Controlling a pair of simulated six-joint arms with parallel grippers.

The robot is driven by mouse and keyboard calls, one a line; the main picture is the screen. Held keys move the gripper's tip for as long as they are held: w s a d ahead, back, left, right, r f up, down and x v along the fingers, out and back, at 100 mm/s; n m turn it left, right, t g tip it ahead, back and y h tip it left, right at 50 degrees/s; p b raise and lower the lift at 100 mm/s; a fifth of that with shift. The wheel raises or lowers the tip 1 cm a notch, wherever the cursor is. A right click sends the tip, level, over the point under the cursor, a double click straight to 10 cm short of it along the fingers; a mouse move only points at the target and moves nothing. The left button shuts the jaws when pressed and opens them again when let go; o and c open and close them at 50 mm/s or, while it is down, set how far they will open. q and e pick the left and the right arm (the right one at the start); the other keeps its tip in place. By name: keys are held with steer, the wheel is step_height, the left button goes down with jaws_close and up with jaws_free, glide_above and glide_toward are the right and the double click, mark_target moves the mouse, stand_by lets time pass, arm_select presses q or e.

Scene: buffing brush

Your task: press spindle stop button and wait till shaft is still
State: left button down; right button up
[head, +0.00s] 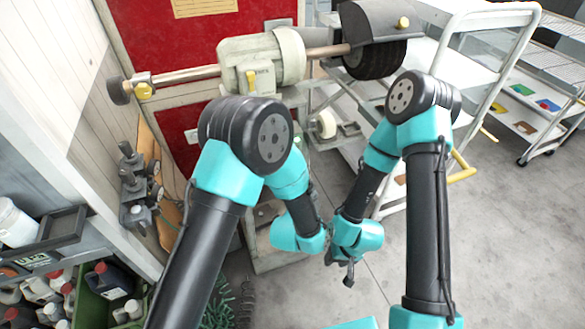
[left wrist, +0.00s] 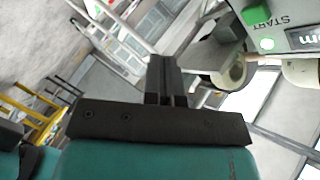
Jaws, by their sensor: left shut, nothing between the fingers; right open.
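The buffing machine's pale motor housing (head: 262,62) stands at the top of the head view. Its shaft (head: 185,76) runs out to a small dark wheel (head: 120,91) on the left and a dark brush (head: 374,60) under a hood on the right. One still picture cannot tell whether the shaft turns. In the left wrist view a grey panel marked START carries a green button (left wrist: 256,15); I see no stop button. My left gripper (left wrist: 165,62) is shut and empty, apart from the panel. My right gripper (head: 348,280) is open and empty, low in the middle.
A white cart (head: 480,60) stands at the right. A shelf of bottles and a green crate (head: 95,305) are at the lower left. A red cabinet (head: 150,35) is behind the machine. My forearms come close together mid-view. Grey floor (head: 510,230) is clear at right.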

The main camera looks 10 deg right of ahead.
arm_select(q)
steer(key=w+a, duration=0.1)
steer(key=w, duration=0.7)
steer(key=shift+w+a, duration=0.2)
steer(key=shift+w, duration=0.15)
steer(key=shift+w+a, duration=0.1)
steer(key=shift+w, duration=0.7)
stand_by(2.8)
stand_by(0.3)
steer(key=shift+s, duration=0.8)
steer(key=shift+s+d, duration=0.25)
steer(key=shift+s, duration=1)
steer(key=shift+s+d, duration=0.25)
steer(key=shift+s, duration=1)
